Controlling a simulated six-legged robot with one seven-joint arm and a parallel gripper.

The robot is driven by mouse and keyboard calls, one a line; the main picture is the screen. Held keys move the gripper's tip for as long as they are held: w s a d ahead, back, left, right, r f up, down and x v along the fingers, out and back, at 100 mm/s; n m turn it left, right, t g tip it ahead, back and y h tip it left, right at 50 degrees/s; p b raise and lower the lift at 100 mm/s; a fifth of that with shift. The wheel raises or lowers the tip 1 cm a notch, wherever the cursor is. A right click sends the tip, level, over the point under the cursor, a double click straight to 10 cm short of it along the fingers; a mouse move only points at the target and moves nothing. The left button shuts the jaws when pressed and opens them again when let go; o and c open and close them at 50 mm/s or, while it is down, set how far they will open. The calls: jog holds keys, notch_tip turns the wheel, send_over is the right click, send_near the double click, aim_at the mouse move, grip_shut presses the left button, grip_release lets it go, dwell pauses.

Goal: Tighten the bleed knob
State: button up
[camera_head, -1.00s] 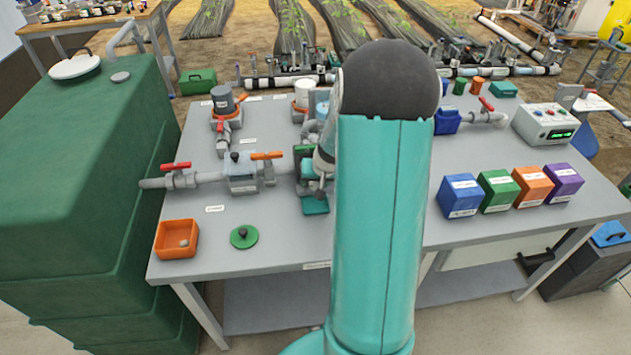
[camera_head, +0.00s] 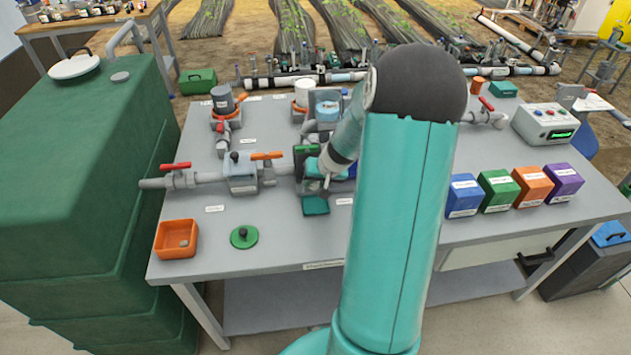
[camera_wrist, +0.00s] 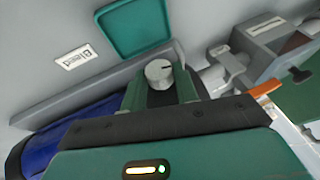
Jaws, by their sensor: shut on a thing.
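The bleed knob (camera_wrist: 158,72) is a small round light-grey cap with a dark pointer line, seen in the wrist view. My gripper (camera_wrist: 160,88) has its two green fingers on either side of the knob and is shut on it. A white label reading "Bleed" (camera_wrist: 76,57) lies on the bench to the left in the wrist view. In the head view my gripper (camera_head: 320,182) is at the middle of the bench, where the knob is too small and covered to make out.
A teal square tray (camera_wrist: 134,26) lies beside the knob. A grey pipe line with an orange-handled valve (camera_head: 266,156) runs close on the left. A blue body (camera_wrist: 68,133) is near my gripper. Several coloured boxes (camera_head: 496,191) stand at right; the front bench is mostly clear.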

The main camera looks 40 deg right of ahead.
jog(key=t+y, duration=0.2)
jog(key=shift+s+d+f+m+y, duration=0.1)
jog(key=shift+s+d+m+y, duration=0.1)
jog(key=shift+d+m+y, duration=0.15)
jog(key=shift+s+d+f+m+t+y, duration=0.1)
jog(key=shift+m+t+y, duration=0.15)
jog(key=shift+t+y, duration=0.35)
jog(key=shift+f+m+t+y, duration=0.1)
jog(key=shift+m+t+y, duration=0.1)
jog(key=shift+t+y, duration=0.4)
jog(key=shift+d+f+m+t+y, duration=0.1)
jog(key=shift+f+m+t+y, duration=0.1)
jog(key=shift+t+y, duration=0.4)
jog(key=shift+f+m+t+y, duration=0.1)
jog(key=shift+m+t+y, duration=0.1)
jog(key=shift+t+y, duration=0.4)
jog(key=shift+f+m+t+y, duration=0.2)
jog(key=shift+m+t+y, duration=0.5)
jog(key=shift+t+y, duration=0.55)
jog(key=o, duration=1)
jog(key=shift+c, duration=0.2)
jog(key=shift+s, duration=0.1)
